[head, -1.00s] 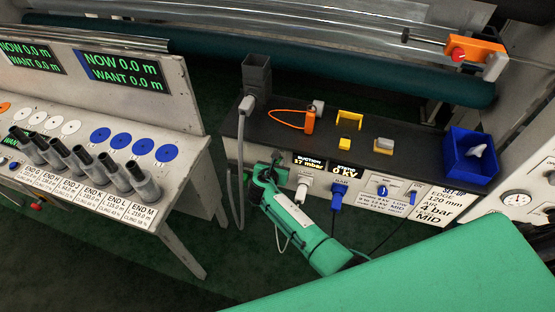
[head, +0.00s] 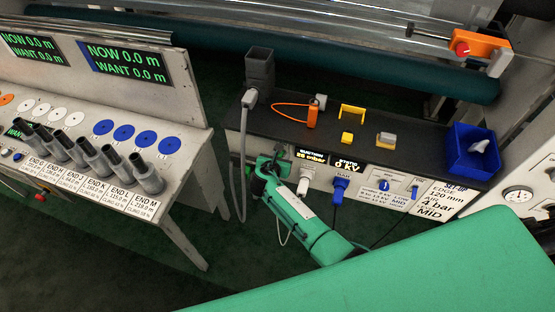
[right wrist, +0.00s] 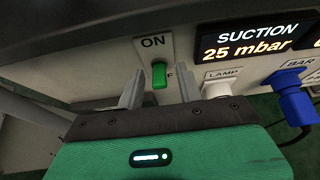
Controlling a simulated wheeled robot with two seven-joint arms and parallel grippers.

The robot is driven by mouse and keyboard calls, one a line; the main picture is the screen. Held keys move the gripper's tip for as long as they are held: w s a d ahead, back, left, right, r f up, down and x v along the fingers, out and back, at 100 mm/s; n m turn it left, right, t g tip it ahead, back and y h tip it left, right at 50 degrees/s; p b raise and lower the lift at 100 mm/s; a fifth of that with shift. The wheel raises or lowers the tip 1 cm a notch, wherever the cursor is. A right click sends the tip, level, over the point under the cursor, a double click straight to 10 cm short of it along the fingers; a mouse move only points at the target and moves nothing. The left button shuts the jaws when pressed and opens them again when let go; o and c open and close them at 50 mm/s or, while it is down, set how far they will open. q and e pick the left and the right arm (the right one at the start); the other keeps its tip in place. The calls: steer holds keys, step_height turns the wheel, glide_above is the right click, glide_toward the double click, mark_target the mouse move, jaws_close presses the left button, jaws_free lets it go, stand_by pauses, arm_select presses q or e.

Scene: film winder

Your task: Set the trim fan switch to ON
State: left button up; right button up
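The trim fan switch appears to be the small green switch (right wrist: 159,75) in the right wrist view, on the grey front panel below an ON label (right wrist: 153,42). The lower label beside it is partly hidden; only an F shows. I cannot tell for sure which way the switch is set. My right gripper (right wrist: 160,92) is open, one finger on each side of the switch, with gaps visible. In the head view my right gripper (head: 270,165) is at the bench's front panel and hides the switch. My left gripper is not in view.
A suction display (right wrist: 246,42) reads 25 mbar. A white plug (right wrist: 217,86) and a blue plug (right wrist: 290,85) sit just right of the gripper. A grey hose (head: 240,165) hangs to its left. A blue bin (head: 473,150) stands on the bench's right end.

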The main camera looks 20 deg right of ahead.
steer(key=b+v, duration=0.1)
steer(key=v, duration=1.2)
steer(key=shift+s+a+r, duration=0.15)
steer(key=shift+s+r, duration=0.05)
steer(key=shift+s, duration=0.05)
steer(key=s+d+f+m+g+y, duration=0.1)
steer(key=s+f+m+g+y, duration=0.15)
steer(key=s+f, duration=0.6)
steer(key=s+d+f+m+g+y, duration=0.15)
steer(key=s+f+m, duration=0.25)
steer(key=f, duration=0.9)
steer(key=s+d+f+m+g+y, duration=0.15)
steer(key=s+f+m, duration=0.25)
steer(key=s+f, duration=0.5)
steer(key=s+d+f+m+g, duration=0.1)
steer(key=s+d+f+m, duration=0.2)
steer(key=s, duration=0.6)
steer(key=s+d+f+m+g+y, duration=0.1)
steer(key=s+d+f+m, duration=0.2)
steer(key=s+f+m, duration=0.3)
steer(key=s+d+f+m+g, duration=0.1)
steer(key=s+d+f+m, duration=0.2)
steer(key=s, duration=0.9)
step_height(320, 180, down, 3)
steer(key=m, duration=0.4)
steer(key=shift+d+r+g, duration=0.2)
steer(key=shift+d+g, duration=0.15)
steer(key=shift+d, duration=0.05)
